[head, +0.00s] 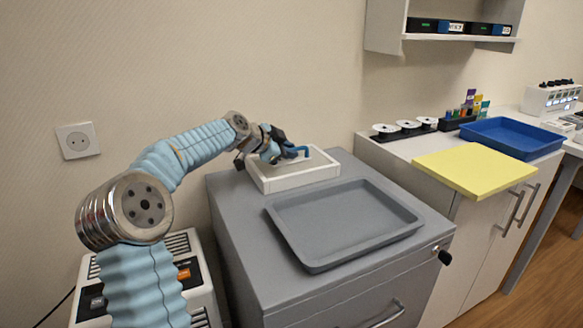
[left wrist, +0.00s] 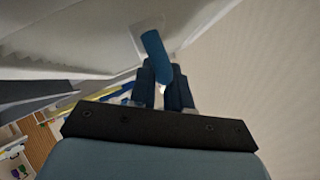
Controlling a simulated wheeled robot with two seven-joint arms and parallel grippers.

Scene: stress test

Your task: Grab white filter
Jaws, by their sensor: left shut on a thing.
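The white filter (head: 300,181) looks like a shallow white box with a raised rim, lying on the grey cabinet against the wall. A blue handle (head: 304,150) stands up from its middle. My left gripper (head: 291,153) is over the box and shut on this handle. In the left wrist view the blue handle (left wrist: 154,46) sits between the dark fingers (left wrist: 163,80), with a pale surface behind it. The exact contact of the fingertips is too small to tell in the head view. My right gripper is not in view.
An empty grey tray (head: 345,220) lies in front of the filter on the cabinet (head: 235,225). A white machine (head: 205,290) stands at lower left under my arm. A yellow board (head: 470,170) and a blue tray (head: 510,138) are on the right counter. A shelf (head: 385,30) hangs above.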

